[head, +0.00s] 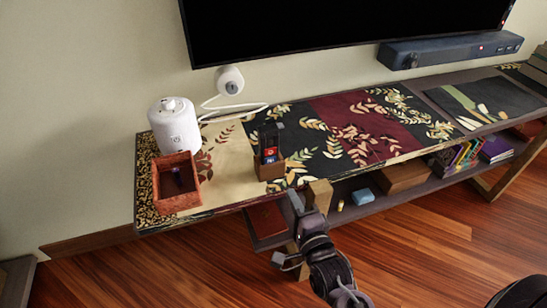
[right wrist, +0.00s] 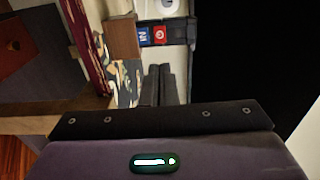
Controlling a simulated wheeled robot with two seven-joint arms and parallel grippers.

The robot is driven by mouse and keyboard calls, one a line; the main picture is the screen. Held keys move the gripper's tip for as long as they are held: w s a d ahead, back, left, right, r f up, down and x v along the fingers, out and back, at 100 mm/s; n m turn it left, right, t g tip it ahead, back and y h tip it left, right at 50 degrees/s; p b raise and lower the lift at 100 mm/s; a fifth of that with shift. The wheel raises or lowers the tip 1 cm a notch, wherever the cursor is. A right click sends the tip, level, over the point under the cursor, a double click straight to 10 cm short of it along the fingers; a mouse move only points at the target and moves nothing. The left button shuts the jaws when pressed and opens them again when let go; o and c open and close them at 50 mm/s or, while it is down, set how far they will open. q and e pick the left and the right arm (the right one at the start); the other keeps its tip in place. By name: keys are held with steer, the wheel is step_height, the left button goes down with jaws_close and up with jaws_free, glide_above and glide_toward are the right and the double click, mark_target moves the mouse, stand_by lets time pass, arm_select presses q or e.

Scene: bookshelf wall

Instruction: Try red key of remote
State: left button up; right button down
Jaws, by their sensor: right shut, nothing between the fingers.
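A dark remote (head: 269,143) stands upright in a small brown wooden holder (head: 270,172) on the long shelf top. Its red key and blue key face me low on its front, just above the holder's rim. In the right wrist view the remote lies sideways, with a red key (right wrist: 160,35) beside a blue key (right wrist: 143,35), and the holder (right wrist: 123,38) to the left. My right gripper (head: 294,198) is shut and empty, in front of the shelf edge, below and right of the holder. Its fingers (right wrist: 160,84) point towards the remote, apart from it. My left gripper is out of view.
A red-brown open box (head: 163,194) and a white cylindrical device (head: 172,122) stand left of the holder. A wide screen (head: 350,25) and a dark soundbar (head: 450,50) are above. Patterned cloth right of the holder is mostly clear. A lower shelf (head: 340,222) carries several items.

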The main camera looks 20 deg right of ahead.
mark_target(270, 152)
steer(key=shift+w, duration=0.15)
